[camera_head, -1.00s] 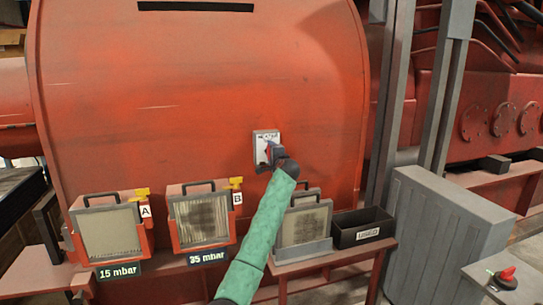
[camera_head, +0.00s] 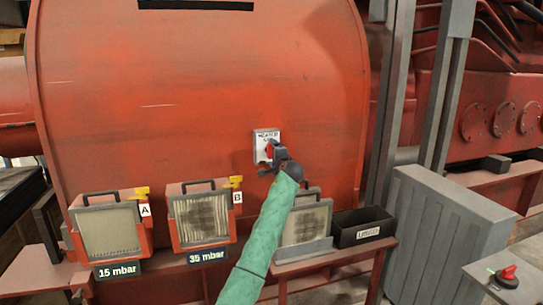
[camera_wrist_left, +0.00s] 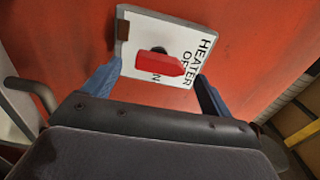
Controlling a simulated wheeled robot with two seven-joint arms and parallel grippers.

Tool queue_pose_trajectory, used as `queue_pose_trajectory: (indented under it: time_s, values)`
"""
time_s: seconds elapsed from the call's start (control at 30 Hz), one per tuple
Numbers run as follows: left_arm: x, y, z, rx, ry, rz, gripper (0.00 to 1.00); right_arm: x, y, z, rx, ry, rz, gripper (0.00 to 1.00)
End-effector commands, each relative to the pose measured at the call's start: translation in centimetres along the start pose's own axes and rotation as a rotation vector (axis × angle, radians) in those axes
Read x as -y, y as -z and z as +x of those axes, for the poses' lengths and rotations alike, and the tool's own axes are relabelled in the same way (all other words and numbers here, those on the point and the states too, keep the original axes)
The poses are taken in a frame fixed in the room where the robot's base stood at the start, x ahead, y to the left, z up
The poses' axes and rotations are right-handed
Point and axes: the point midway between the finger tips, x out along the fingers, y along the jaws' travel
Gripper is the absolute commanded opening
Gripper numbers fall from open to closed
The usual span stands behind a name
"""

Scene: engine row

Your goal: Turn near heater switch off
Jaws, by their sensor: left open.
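The heater switch is a white plate (camera_head: 267,136) on the big red engine casing, with a red knob (camera_head: 269,150) partly behind my left gripper (camera_head: 271,160). In the left wrist view the plate (camera_wrist_left: 137,36) reads HEATER, and the red knob (camera_wrist_left: 160,66) partly covers the position letters. My left gripper also shows there (camera_wrist_left: 159,71), open, with one blue finger on either side of the knob. I cannot tell whether the fingers touch it. My right gripper is not in view.
Filter units A (camera_head: 110,232) and B (camera_head: 203,217) stand at the lower left, with a third panel (camera_head: 305,222) and a black bin (camera_head: 362,227) on a bench. A grey cabinet (camera_head: 440,235) and another red knob (camera_head: 508,273) are at the right.

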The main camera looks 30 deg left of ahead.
Motion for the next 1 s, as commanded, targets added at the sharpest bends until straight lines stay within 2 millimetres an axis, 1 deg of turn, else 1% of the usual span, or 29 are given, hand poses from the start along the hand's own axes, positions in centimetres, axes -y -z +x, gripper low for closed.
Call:
queue_pose_trajectory:
  time_s: [0.03, 0.1, 0.2, 0.33, 0.5, 1.0]
  values:
    - [-0.3, 0.0, -0.9, -0.002, 0.001, 0.000, 0.85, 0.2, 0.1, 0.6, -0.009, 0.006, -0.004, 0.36]
    - [-0.3, 0.0, -2.0, -0.001, 0.000, -0.001, 0.85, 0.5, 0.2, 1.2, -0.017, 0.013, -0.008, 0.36]
    - [-0.2, 0.0, -3.3, -0.001, 0.001, 0.000, 0.85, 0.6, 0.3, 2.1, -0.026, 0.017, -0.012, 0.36]
    - [-0.2, 0.0, -4.4, 0.000, -0.001, 0.000, 0.85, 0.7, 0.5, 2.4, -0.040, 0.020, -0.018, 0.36]
    - [-0.1, 0.0, -4.8, 0.000, -0.001, 0.000, 0.85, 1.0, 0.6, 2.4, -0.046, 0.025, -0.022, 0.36]
    - [-0.1, -0.1, -4.7, 0.001, -0.001, -0.010, 0.85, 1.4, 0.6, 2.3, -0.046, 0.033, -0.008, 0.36]
